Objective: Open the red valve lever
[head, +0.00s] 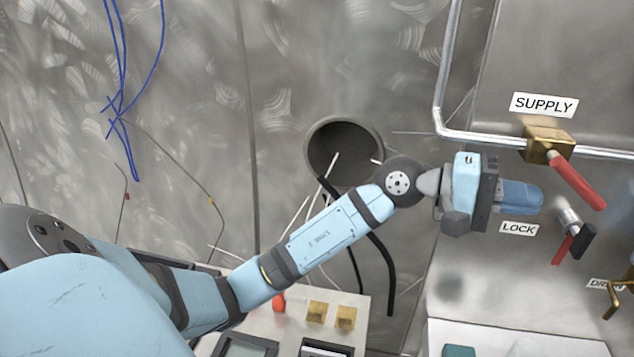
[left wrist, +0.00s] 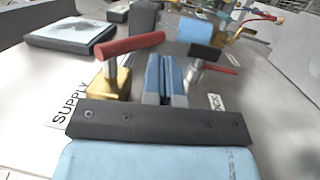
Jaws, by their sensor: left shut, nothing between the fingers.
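The red valve lever (head: 577,182) is a thick red handle on a brass valve body (head: 548,142) under the SUPPLY label (head: 544,104). In the head view it slants down to the right from the brass body. In the left wrist view the red lever (left wrist: 130,45) shows left of my fingers, with its brass body (left wrist: 112,84) below it. My left gripper (head: 525,197) is shut and empty. Its blue fingertips (left wrist: 165,78) lie between the red lever and the lock fitting. I see no clear contact with the lever. My right gripper is not in view.
The lock fitting (head: 570,222), with a black end and a small red handle, stands just right of the fingers, by the LOCK label (head: 518,229). A steel pipe (head: 600,153) runs through the brass valve. A brass drain tap (head: 614,290) is at lower right. A round hole (head: 345,145) opens left of the gripper.

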